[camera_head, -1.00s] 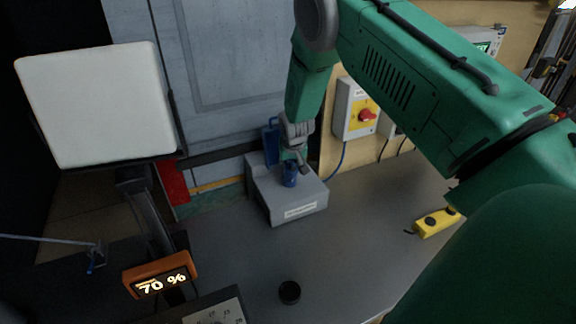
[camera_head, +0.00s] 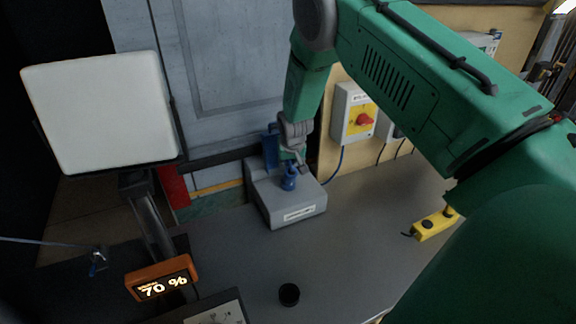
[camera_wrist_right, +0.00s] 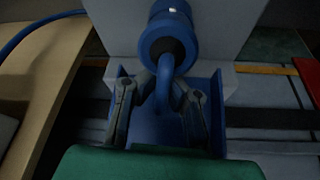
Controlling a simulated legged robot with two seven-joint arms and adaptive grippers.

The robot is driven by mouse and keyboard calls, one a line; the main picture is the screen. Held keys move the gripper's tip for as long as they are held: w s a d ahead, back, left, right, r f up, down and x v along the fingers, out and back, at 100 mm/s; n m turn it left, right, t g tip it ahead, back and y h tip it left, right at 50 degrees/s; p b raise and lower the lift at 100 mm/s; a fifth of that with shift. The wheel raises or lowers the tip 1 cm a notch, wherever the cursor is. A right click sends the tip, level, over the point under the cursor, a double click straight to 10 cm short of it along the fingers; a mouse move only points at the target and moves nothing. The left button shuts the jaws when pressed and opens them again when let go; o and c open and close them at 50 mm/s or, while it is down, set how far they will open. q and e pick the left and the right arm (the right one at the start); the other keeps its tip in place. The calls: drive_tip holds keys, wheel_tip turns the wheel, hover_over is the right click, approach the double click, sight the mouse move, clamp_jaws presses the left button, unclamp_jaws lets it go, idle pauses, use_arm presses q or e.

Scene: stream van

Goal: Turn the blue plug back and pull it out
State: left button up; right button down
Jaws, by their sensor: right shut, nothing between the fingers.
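The blue plug (camera_head: 289,180) stands on top of the sloped grey box (camera_head: 297,213) at the back of the table. In the right wrist view the plug (camera_wrist_right: 168,30) is a thick blue cylinder with a dark opening, and a blue curved piece comes from it toward my fingers. My right gripper (camera_head: 297,164) is shut and empty, just above and behind the plug. In the right wrist view its fingers (camera_wrist_right: 163,92) lie around the curved piece in the picture; I cannot tell whether they touch it. My left gripper is not in view.
A switch box with a red knob (camera_head: 363,119) is on the wall right of the grey box. A yellow control (camera_head: 434,225) and a black cup (camera_head: 289,294) are on the table. An orange display (camera_head: 162,279) reads 70 %.

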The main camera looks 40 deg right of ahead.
drive_tip(key=shift+w+d+r+p, duration=0.1)
drive_tip(key=shift+d+r+p, duration=0.05)
drive_tip(key=shift+r+p, duration=0.45)
drive_tip(key=shift+r, duration=0.95)
drive_tip(key=c, duration=1.6)
unclamp_jaws()
drive_tip(key=shift+c, duration=0.2)
